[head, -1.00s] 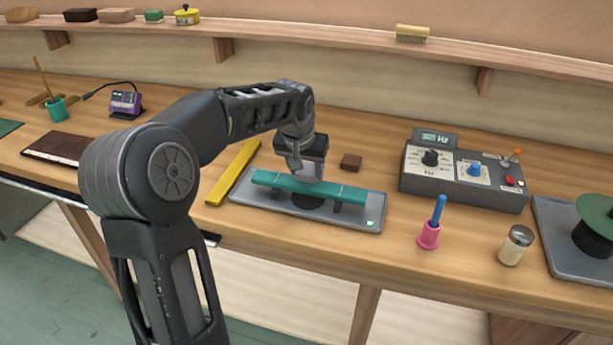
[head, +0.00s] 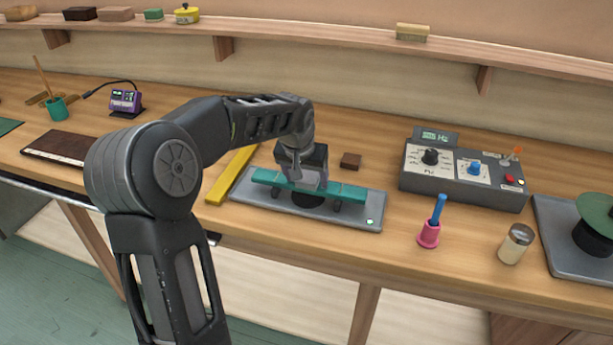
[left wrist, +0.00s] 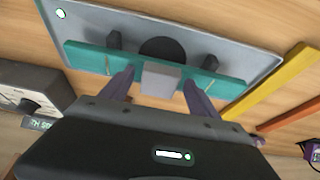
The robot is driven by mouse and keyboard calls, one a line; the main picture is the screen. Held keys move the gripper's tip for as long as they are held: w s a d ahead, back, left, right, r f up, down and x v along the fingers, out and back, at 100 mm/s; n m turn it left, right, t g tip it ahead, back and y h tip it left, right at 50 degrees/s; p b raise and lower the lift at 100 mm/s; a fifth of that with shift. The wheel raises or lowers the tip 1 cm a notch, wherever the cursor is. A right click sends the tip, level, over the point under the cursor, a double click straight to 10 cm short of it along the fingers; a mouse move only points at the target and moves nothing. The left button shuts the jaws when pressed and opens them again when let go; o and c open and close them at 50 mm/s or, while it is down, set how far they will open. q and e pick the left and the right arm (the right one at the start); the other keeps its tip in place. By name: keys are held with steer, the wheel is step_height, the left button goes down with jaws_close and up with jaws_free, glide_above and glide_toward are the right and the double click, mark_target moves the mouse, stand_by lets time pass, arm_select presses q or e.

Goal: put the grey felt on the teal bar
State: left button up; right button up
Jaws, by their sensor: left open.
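The teal bar (head: 348,192) lies across two dark supports on a grey base plate (head: 373,223); it also shows in the left wrist view (left wrist: 85,58). The grey felt (left wrist: 161,80) is a small light grey block, seen in the left wrist view over the middle of the bar and overlapping its edge. I cannot tell whether it touches the bar. My left gripper (left wrist: 158,88) is open, with one purple finger on each side of the felt and a gap visible beside it. In the head view the left gripper (head: 305,178) is low over the bar's middle. My right gripper is out of view.
A small brown block (head: 351,160) lies behind the plate and a yellow strip (head: 232,175) to its left. A grey control box (head: 463,178), a pink holder with a blue stick (head: 429,236) and a glass jar (head: 516,244) stand to the right. Bare wood lies between them.

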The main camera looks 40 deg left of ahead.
arm_select(q)
steer(key=shift+r, duration=0.15)
steer(key=v, duration=1.2)
steer(key=shift+b, duration=0.3)
